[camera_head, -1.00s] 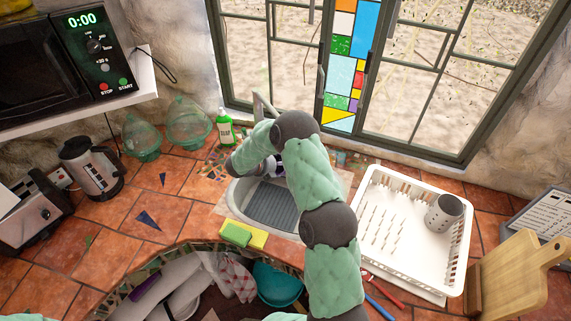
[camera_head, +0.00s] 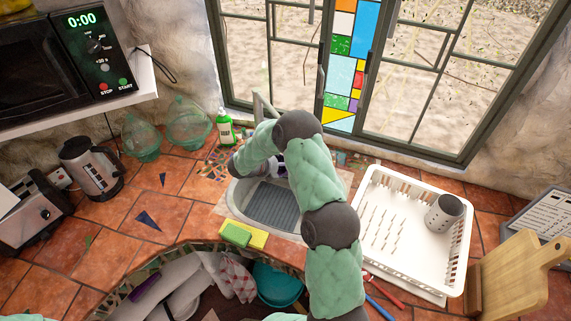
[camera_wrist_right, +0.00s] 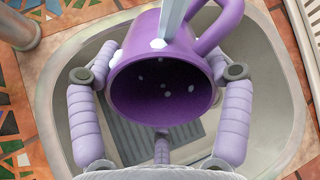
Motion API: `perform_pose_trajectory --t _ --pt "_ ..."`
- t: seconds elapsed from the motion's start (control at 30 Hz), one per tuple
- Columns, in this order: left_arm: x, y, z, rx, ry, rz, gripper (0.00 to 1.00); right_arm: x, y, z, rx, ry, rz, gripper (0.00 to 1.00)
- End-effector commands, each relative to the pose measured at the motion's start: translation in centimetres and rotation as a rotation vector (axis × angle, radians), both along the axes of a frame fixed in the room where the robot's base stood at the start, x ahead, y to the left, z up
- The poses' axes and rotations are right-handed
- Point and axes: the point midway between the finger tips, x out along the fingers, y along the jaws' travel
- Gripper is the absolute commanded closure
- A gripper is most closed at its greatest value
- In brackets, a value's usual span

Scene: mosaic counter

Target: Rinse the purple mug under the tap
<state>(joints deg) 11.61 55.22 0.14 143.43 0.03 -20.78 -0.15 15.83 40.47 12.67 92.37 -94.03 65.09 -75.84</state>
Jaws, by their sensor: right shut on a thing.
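In the right wrist view the purple mug (camera_wrist_right: 165,85) lies tilted with its mouth towards the camera and its handle at the upper right. White foam-like spots cling to its outside, and small pale specks show inside. My right gripper (camera_wrist_right: 160,80) is shut on the mug, with lavender fingers on both sides. A pale grey-blue strip (camera_wrist_right: 172,18) comes down onto the mug's upper side; I cannot tell if it is water or metal. In the head view the tap (camera_head: 262,104) stands behind my right arm, which hides most of the mug. My left gripper is not in view.
The grey sink (camera_head: 235,203) lies below the mug. A yellow-green sponge (camera_head: 240,236) lies at its front edge and a green soap bottle (camera_head: 225,128) stands behind it. A white dish rack (camera_head: 372,245) with a grey cup (camera_head: 443,212) stands to the right.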

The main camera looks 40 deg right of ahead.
Motion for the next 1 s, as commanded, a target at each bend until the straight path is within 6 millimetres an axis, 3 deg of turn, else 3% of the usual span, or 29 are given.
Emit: perform_pose_trajectory --t 1.0 --pt "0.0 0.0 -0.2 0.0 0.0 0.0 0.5 1.1 0.6 0.1 -0.001 -0.001 -0.001 0.65"
